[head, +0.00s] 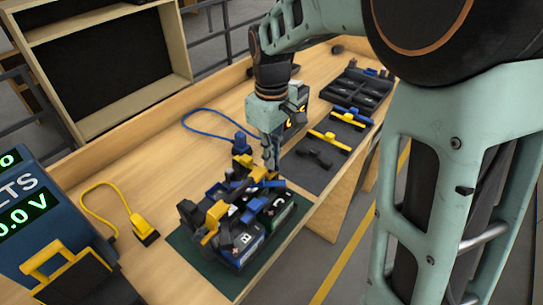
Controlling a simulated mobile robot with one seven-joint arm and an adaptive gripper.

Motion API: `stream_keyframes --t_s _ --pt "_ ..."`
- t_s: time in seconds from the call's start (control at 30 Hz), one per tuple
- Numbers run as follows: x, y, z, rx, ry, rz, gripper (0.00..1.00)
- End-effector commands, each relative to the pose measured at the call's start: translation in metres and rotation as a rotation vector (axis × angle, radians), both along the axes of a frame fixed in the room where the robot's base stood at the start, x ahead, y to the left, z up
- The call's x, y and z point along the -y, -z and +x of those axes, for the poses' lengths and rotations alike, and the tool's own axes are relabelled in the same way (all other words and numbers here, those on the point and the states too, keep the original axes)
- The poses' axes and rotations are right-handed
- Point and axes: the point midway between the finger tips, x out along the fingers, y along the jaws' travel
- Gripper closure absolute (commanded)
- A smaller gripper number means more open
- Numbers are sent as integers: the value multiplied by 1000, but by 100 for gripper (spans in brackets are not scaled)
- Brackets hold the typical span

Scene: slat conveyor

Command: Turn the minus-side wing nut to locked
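My gripper (271,168) points down at the back right part of a cluster of dark battery-like blocks (240,238) on a dark green mat (200,262). Its fingers are small and partly merge with the parts below, so I cannot tell whether they are open or shut, or touching anything. Yellow and blue clamp-like pieces (214,214) lie across the tops of the blocks. I cannot pick out the minus-side wing nut or its position; it is too small or hidden among these pieces and my gripper.
A blue volt display (40,205) stands at the left. A yellow cable with a plug (142,230) and a blue cable (190,112) lie on the wooden bench. A dark mat with black, yellow and blue tools (330,140) and a black tray (360,88) are farther back right.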

Motion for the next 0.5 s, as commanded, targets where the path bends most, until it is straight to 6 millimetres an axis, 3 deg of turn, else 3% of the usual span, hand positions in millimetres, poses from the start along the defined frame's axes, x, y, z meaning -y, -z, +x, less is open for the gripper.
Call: stream_keyframes --t_s 0.47,0.5 --pt "0 -1 1 3 15 1 100" --pt "0 -1 1 3 15 1 93"
